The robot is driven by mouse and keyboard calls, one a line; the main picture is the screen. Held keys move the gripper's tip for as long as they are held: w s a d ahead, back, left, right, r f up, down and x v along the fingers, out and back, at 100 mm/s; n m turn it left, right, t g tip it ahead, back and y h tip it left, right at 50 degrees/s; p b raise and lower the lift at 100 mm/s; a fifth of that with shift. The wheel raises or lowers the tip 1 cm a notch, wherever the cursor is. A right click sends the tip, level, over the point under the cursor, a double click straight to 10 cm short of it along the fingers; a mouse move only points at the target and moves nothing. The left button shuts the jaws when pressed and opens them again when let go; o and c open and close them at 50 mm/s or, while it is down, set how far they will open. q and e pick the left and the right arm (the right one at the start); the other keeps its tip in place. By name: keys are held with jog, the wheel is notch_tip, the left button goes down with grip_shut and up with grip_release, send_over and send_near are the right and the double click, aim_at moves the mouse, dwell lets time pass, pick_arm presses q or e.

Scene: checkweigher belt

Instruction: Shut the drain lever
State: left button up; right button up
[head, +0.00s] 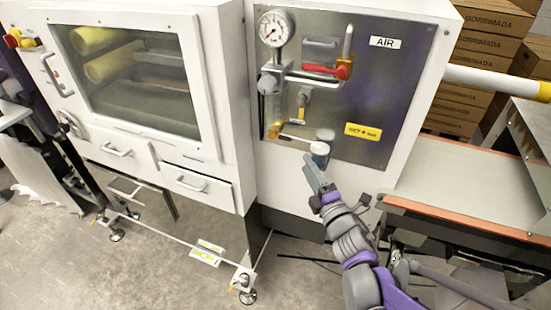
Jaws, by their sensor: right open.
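The metal AIR panel (404,62) on the white cabinet carries a round gauge and valve fittings. A red lever (320,69) lies roughly level below the gauge. Below it is a smaller valve with a yellow part (303,105). I cannot tell for sure which of these is the drain lever. My right gripper (316,178) is open and empty, just below the cup-like part in the picture; contact is unclear. My left gripper is not in view.
A white cabinet with a window and drawers (196,186) stands to the left. A conveyor belt (460,180) with orange edges runs at the right, with stacked boxes (484,50) behind. Bare floor (190,270) lies in front, with a low caster frame at the cabinet's foot.

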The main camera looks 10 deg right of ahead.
aim_at(286, 140)
jog(key=shift+n+y, duration=0.5)
jog(key=shift+n, duration=0.2)
jog(key=x, duration=0.7)
jog(key=a+x, duration=0.1)
jog(key=x, duration=0.3)
jog(key=shift+f, duration=0.2)
grip_shut()
